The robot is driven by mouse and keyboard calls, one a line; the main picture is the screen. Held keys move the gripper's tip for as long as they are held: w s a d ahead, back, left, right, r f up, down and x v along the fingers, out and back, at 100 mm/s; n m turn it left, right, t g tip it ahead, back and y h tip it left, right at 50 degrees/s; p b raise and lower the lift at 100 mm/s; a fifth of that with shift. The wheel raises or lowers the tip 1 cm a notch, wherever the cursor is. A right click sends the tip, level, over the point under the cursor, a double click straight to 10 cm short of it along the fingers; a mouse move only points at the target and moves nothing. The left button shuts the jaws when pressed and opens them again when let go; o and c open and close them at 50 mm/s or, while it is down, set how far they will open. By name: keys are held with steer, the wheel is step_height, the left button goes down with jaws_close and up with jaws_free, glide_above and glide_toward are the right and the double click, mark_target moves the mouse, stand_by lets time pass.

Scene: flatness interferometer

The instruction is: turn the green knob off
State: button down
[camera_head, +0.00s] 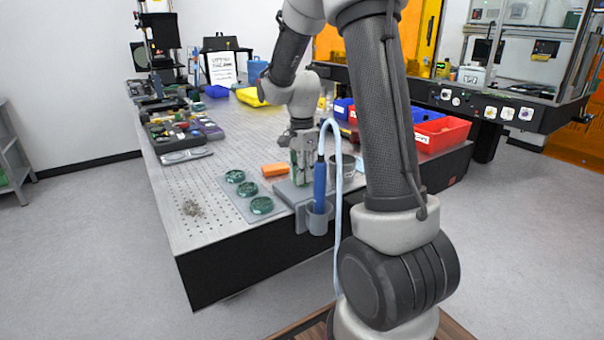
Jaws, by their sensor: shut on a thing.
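My gripper (302,160) points down at the near right part of the perforated table. It is shut on a narrow green piece (296,176), of which only a sliver shows between and beside the fingers. The piece stands over a dark grey plate (284,191) near the table's front edge. I cannot tell for sure whether this piece is the green knob, nor how it is turned, as the fingers and arm hide most of it. Three round dark green discs, the nearest (262,205) among them, lie on a grey mat to the left.
A blue cylinder (319,187) with a pale hose stands in a grey holder (318,220) close right of my gripper. An orange block (275,169) lies just left. Red (440,132) and blue bins stand right. The table's left front is mostly clear.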

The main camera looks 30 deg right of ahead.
steer(key=c, duration=1.4)
jaws_free()
steer(key=shift+c, duration=0.2)
step_height(320, 180, up, 12)
steer(key=s+a+r+n, duration=0.1)
steer(key=s+n, duration=0.1)
steer(key=s, duration=0.2)
steer(key=s+a+r+n+t, duration=0.1)
steer(key=s+r+n, duration=0.1)
steer(key=s+n, duration=0.1)
steer(key=s+a+r+n+t, duration=0.1)
steer(key=s+r+n, duration=0.1)
steer(key=s, duration=0.3)
steer(key=shift+s+n, duration=0.1)
steer(key=shift+n, duration=0.6)
steer(key=s+a+f+n+t, duration=0.1)
steer(key=s+f+n+t, duration=0.1)
steer(key=s+n, duration=0.7)
steer(key=shift+s+a+f, duration=0.15)
steer(key=shift+s+a, duration=0.15)
steer(key=shift+s, duration=0.95)
